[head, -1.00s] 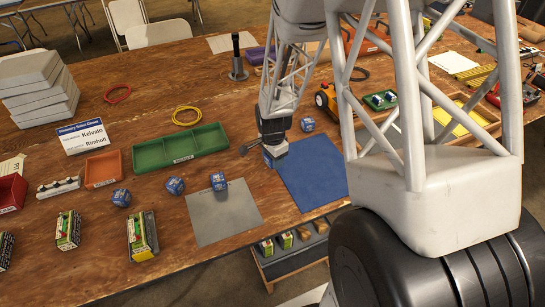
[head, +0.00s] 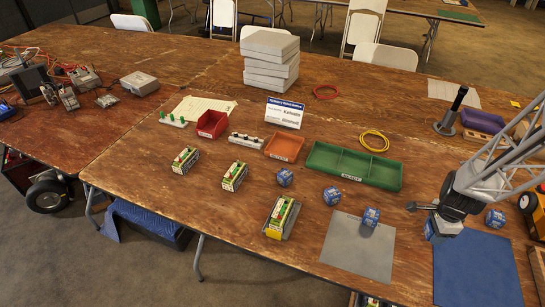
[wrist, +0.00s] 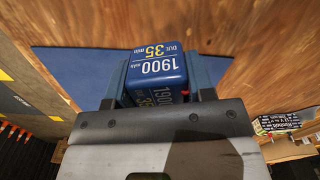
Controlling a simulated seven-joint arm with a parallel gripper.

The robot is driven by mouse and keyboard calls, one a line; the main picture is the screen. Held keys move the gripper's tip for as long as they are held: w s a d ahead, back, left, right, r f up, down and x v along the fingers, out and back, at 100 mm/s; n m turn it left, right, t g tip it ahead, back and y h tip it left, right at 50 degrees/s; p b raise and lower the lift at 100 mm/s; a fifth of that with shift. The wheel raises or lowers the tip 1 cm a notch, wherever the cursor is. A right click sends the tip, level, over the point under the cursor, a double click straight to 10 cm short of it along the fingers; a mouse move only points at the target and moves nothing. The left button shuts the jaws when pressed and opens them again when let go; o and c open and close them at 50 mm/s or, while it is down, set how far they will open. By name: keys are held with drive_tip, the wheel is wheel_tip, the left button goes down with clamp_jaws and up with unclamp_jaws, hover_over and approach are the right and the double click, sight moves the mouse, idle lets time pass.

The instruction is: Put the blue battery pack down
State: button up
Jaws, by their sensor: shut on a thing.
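My gripper (head: 433,220) is shut on a blue battery pack (head: 430,231) at the right of the head view, by the upper left corner of the blue mat (head: 478,272). In the wrist view the held pack (wrist: 157,66) sits between the fingers, its label reading 1900 and 35 min. The blue mat (wrist: 75,68) shows behind it there. I cannot tell whether the pack touches the surface. Other blue packs stand at the left of the grey mat (head: 358,250), on its upper right part (head: 371,217), and right of my gripper (head: 495,218).
A green divided tray (head: 353,166), an orange bin (head: 284,146) and a red bin (head: 212,123) stand behind. Several green-and-white battery blocks (head: 234,176) are at the left. A dark upright post (head: 452,112) stands behind my gripper. The blue mat's middle is clear.

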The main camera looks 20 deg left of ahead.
drive_tip(key=s+a+n, duration=0.2)
drive_tip(key=s+a, duration=0.2)
drive_tip(key=s+a+n, duration=0.3)
drive_tip(key=s+a, duration=0.1)
drive_tip(key=s+a+r+n, duration=0.1)
drive_tip(key=s+a+n, duration=0.1)
drive_tip(key=s+a, duration=0.2)
drive_tip(key=shift+s+a, duration=0.4)
drive_tip(key=shift+a, duration=0.1)
drive_tip(key=s+a+n, duration=0.2)
drive_tip(key=s+n, duration=0.2)
drive_tip(key=s, duration=0.4)
drive_tip(key=s+a+n, duration=0.3)
drive_tip(key=s+n, duration=0.1)
drive_tip(key=s, duration=0.3)
drive_tip(key=shift+s+a+f, duration=0.35)
drive_tip(key=shift+s+f, duration=0.05)
drive_tip(key=shift+w, duration=0.15)
hover_over(341, 258)
drive_tip(key=shift+w+f, duration=0.1)
drive_tip(key=shift+f, duration=0.65)
drive_tip(key=shift+f, duration=1.75)
drive_tip(key=shift+f, duration=0.1)
